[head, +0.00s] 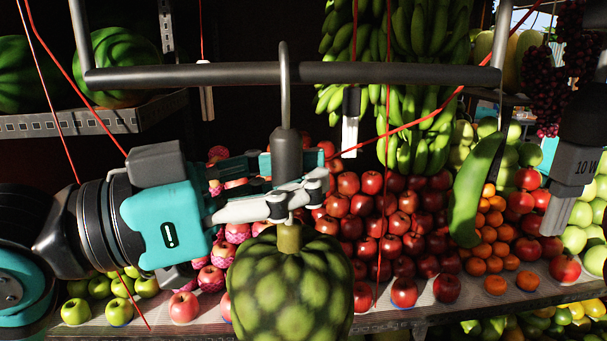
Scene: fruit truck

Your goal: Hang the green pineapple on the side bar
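The green pineapple (290,290) hangs upright at the front middle, a bumpy green fruit with a thick stem. A dark socket (287,155) and a thin grey hook rise above it. The hook's top (284,48) stands above the grey side bar (400,73) and its shank crosses in front of it. I cannot tell whether the hook rests on the bar. My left gripper (300,195) comes in from the left, its fingers closed around the hanger just above the fruit's stem. My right gripper is not in view.
Red apples (390,215), oranges (490,235) and green apples (145,285) fill the shelf behind. Green bananas (420,80) hang behind the bar, and watermelons (110,65) sit upper left. A long green fruit (470,190) and a dark lamp (580,150) hang at right. Red cords cross the view.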

